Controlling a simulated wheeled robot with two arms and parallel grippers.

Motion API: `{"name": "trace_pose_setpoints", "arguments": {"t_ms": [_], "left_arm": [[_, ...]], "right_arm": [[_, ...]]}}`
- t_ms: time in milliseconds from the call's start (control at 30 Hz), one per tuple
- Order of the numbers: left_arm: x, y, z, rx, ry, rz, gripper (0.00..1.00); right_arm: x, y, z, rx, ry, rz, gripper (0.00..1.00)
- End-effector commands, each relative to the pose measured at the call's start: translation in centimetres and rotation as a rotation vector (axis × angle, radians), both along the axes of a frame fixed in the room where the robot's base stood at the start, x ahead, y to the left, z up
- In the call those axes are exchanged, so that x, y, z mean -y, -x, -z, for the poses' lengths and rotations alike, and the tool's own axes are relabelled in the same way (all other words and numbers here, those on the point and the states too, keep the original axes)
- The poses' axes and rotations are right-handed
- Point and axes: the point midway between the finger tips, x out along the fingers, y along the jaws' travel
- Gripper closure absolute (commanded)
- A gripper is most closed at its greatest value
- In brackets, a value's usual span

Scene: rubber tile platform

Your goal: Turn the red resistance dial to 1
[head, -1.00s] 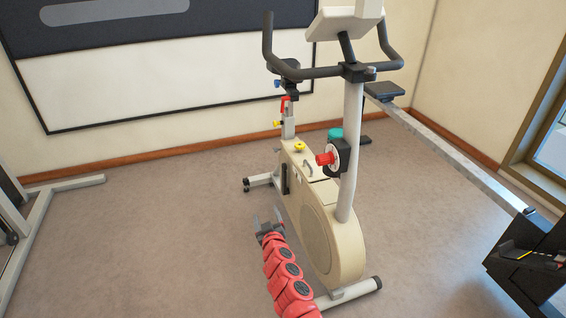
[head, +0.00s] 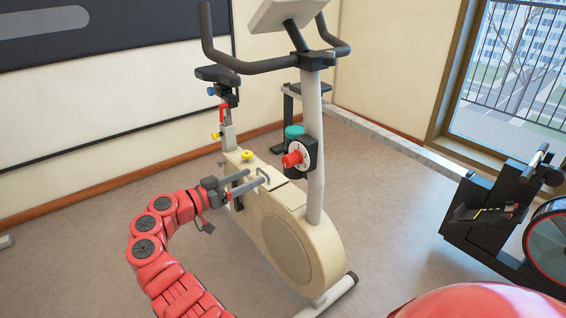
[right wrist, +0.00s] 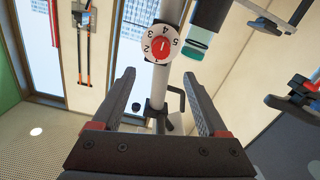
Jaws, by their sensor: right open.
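The red resistance dial (head: 292,160) sits on a black housing on the front post of the cream exercise bike (head: 322,250). My left gripper is not in view.
A teal-topped object (head: 294,132) stands behind the dial. Dark handlebars (head: 270,62) spread above. A black rowing machine (head: 490,215) is at right. Open floor lies at front left.

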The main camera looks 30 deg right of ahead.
Motion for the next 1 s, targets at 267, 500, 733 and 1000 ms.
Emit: {"name": "trace_pose_setpoints", "arguments": {"t_ms": [267,500,733,1000], "left_arm": [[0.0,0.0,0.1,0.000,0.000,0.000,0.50],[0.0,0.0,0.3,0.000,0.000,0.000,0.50],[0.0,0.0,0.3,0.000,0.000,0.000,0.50],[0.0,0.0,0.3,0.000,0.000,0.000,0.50]], "right_arm": [[6.9,-0.4,0.1,-0.004,0.001,0.004,0.23],[11.4,-0.8,0.1,-0.002,0.000,0.002,0.23],[13.2,-1.0,0.2,-0.005,0.000,-0.002,0.23],[13.3,-1.1,0.1,-0.004,0.000,-0.002,0.23]]}}
